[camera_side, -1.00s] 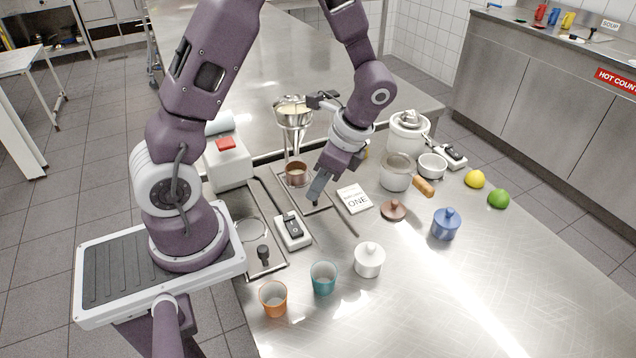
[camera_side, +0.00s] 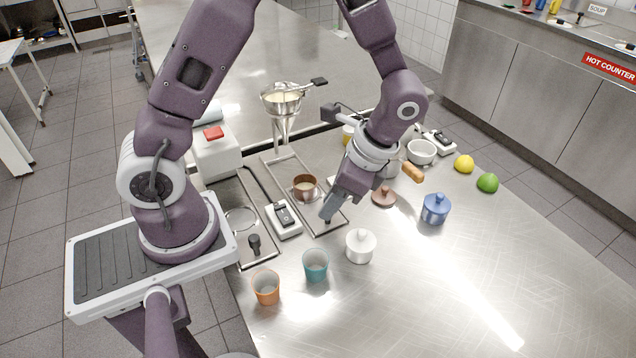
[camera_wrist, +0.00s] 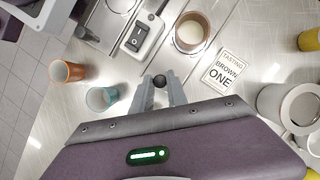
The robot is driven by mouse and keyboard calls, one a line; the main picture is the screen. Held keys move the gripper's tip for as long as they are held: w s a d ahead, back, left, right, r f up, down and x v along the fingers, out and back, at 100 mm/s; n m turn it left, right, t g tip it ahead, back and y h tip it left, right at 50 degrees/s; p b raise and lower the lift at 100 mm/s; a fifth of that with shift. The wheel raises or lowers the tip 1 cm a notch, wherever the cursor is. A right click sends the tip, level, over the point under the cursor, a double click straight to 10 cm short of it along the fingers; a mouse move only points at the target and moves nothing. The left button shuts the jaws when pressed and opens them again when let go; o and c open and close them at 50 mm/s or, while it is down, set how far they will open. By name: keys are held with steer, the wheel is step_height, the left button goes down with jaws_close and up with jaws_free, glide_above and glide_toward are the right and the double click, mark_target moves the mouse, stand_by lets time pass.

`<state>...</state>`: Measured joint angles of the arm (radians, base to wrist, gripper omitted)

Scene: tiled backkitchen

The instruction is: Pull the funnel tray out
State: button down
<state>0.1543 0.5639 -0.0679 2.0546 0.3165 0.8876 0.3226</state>
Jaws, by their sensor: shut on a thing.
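The funnel tray (camera_side: 312,219) is a shallow metal tray that reaches forward from under the funnel (camera_side: 283,100) on its stand. A copper-brown cup (camera_side: 305,187) with pale contents stands upright on it; the cup also shows in the wrist view (camera_wrist: 190,32). My gripper (camera_side: 328,216) is at the tray's front end. In the wrist view my gripper (camera_wrist: 160,84) has its two fingers shut on a small black knob (camera_wrist: 160,80), the tray's handle. The knob is mostly hidden by the fingers in the side view.
A white switch box (camera_side: 284,218) and another tray with a black knob (camera_side: 254,244) lie left of it. A printed card (camera_wrist: 222,72) lies right. The counter's front right is clear.

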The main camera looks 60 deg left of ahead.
steer(key=shift+w+d, duration=0.1)
steer(key=shift+d, duration=0.3)
steer(key=c, duration=1.3)
jaws_free()
steer(key=v, duration=0.7)
steer(key=shift+r, duration=0.1)
